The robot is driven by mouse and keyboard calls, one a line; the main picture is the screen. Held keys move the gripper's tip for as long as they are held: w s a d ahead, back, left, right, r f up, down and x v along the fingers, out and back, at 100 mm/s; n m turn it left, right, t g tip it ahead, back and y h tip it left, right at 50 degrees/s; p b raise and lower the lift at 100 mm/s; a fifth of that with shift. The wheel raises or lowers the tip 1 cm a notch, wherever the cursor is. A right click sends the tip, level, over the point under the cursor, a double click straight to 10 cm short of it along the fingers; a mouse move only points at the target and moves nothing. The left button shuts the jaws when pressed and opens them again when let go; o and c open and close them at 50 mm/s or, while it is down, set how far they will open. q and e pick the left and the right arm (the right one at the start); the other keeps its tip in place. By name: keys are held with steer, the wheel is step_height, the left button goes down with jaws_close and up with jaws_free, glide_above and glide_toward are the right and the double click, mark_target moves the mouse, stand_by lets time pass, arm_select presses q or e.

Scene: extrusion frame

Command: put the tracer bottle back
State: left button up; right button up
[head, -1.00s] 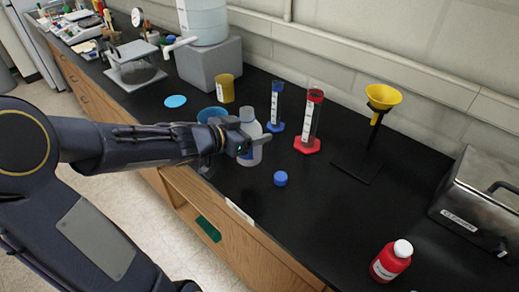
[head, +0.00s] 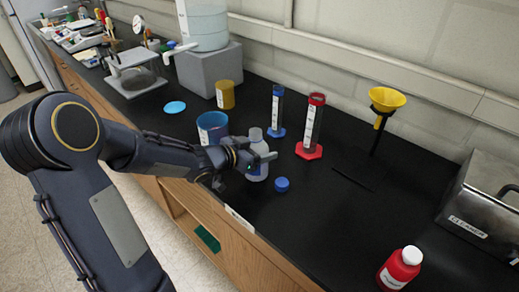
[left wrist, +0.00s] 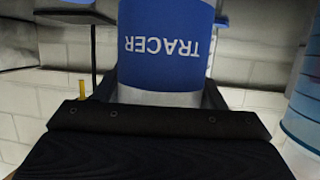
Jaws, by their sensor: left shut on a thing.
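The tracer bottle (head: 258,165) is a white bottle with a blue label, upright near the front edge of the black bench. My left gripper (head: 262,160) is shut around its body and partly hides it. In the left wrist view the blue label (left wrist: 165,45) reads TRACER upside down between the fingers. I cannot tell whether the bottle's base touches the bench. A loose blue cap (head: 282,184) lies on the bench just right of the bottle. My right gripper is not in view.
A blue beaker (head: 212,127) stands close behind my left gripper. Blue (head: 277,110) and red (head: 312,125) measuring cylinders stand behind the bottle. Farther right are a yellow funnel on a stand (head: 387,100), a metal cleaner box (head: 485,210) and a red bottle (head: 400,267). The front middle of the bench is clear.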

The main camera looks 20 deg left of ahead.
arm_select(q)
steer(key=shift+f, duration=0.25)
steer(key=o, duration=1.2)
steer(key=shift+r, duration=0.1)
